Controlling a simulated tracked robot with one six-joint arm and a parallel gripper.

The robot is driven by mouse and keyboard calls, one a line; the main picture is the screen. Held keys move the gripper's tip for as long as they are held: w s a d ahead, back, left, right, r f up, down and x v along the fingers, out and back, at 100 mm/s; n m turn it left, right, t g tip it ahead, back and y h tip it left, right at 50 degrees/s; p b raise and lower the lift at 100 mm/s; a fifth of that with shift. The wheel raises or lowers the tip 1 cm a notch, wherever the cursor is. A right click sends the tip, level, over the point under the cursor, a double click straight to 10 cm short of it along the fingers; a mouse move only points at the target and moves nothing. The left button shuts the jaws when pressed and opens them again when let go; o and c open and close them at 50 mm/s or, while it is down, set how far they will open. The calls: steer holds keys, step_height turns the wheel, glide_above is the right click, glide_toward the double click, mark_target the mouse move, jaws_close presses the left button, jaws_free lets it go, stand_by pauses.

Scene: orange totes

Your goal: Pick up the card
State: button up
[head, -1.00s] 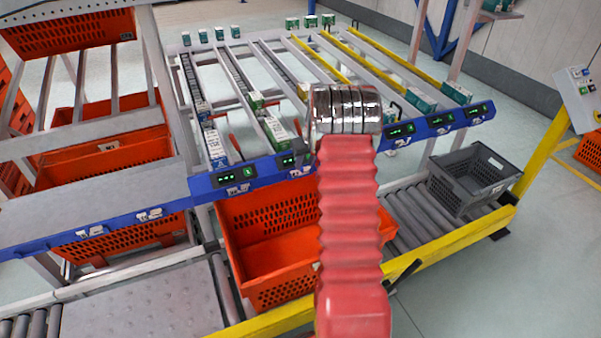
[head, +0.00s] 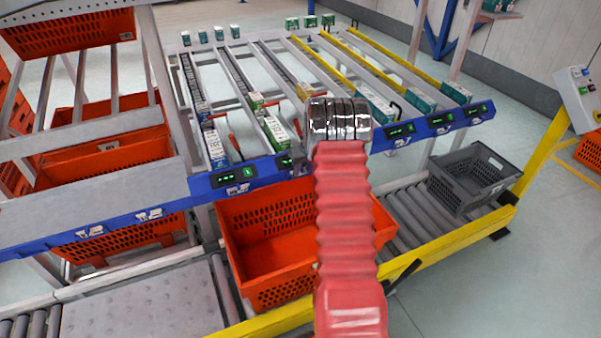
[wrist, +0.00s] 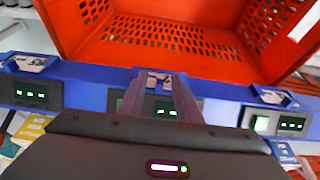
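A small pale card (wrist: 158,78) sits in a holder on the blue rail (wrist: 85,85) in the wrist view, in front of the orange tote. My gripper (wrist: 158,76) reaches over the rail. Its two dark fingers stand apart, one on each side of this card, with the rail's display visible between them. I cannot tell whether they touch the card. In the head view my red arm sleeve and metal wrist cover this part of the rail (head: 205,184), so the fingers and the card between them are hidden there.
Similar cards sit left (wrist: 35,63) and right (wrist: 270,97) on the rail, beside green-lit displays. An empty orange tote (head: 265,255) stands on the conveyor below. A grey crate (head: 470,180) is to the right. Small boxes (head: 277,132) line the sloped rack lanes.

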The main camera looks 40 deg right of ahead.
mark_target(302, 168)
steer(key=shift+c, duration=0.4)
jaws_close()
steer(key=shift+r, duration=0.1)
steer(key=v, duration=0.3)
steer(key=shift+w+d+r, duration=0.1)
steer(key=shift+w+r, duration=0.2)
steer(key=s+a, duration=0.2)
steer(key=s, duration=0.6)
steer(key=s+a, duration=0.3)
steer(key=s, duration=0.6)
steer(key=shift+w, duration=0.1)
